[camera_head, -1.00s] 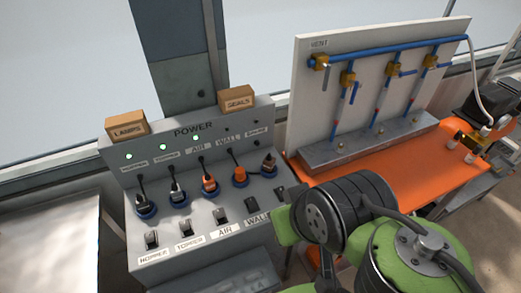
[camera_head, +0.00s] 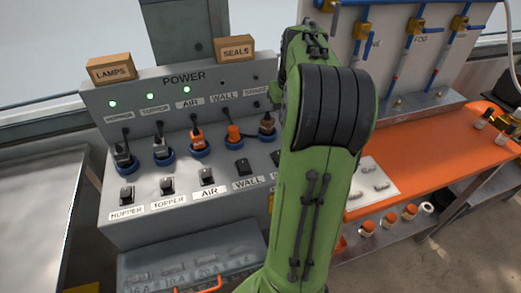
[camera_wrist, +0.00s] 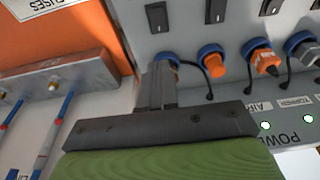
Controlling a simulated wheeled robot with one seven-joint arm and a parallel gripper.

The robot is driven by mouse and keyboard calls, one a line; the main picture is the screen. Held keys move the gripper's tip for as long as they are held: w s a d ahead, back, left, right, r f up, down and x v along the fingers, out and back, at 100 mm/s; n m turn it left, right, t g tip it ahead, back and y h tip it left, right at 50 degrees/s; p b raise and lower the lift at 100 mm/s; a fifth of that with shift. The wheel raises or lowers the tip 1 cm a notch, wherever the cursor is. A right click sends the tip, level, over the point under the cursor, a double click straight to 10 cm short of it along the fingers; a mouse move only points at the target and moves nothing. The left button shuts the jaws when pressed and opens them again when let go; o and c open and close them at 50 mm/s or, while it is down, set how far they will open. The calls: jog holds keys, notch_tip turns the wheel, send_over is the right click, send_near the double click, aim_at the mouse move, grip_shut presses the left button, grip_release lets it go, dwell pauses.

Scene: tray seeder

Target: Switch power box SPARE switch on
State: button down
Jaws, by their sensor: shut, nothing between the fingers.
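The grey power box (camera_head: 180,222) shows in the head view with a row of sockets, rocker switches and labels. My arm covers its right end, including the SPARE switch's label. In the wrist view, turned about, the dark SPARE rocker switch (camera_wrist: 157,16) sits beside the WALL switch (camera_wrist: 215,10); its position is unclear. My gripper (camera_wrist: 163,68) is shut and empty, its fingertips in front of the blue-rimmed SPARE socket, a short way from the switch. Contact cannot be told. In the head view the gripper is hidden behind my arm.
Green lamps are lit above HOPPER, TOPPER and AIR (camera_head: 186,89); the WALL and SPARE lamps are dark. Plugs with cables stand out of the sockets. LAMPS (camera_head: 110,69) and SEALS (camera_head: 235,48) boxes sit on top. An orange bench (camera_head: 430,143) with a pipe panel (camera_head: 392,50) is right.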

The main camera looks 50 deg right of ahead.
aim_at(277, 152)
jog(key=shift+a+r, duration=0.1)
jog(key=shift+r, duration=0.05)
jog(key=b+x, duration=0.4)
jog(key=x, duration=1)
jog(key=shift+w+p, duration=0.1)
jog(key=shift+p, duration=0.5)
jog(key=shift+w+d+f+g, duration=0.15)
jog(key=shift+d+f+g, duration=0.05)
jog(key=shift+f+g, duration=0.15)
jog(key=shift+s+a+r, duration=0.3)
jog(key=shift+s+a, duration=0.2)
jog(key=shift+s, duration=0.3)
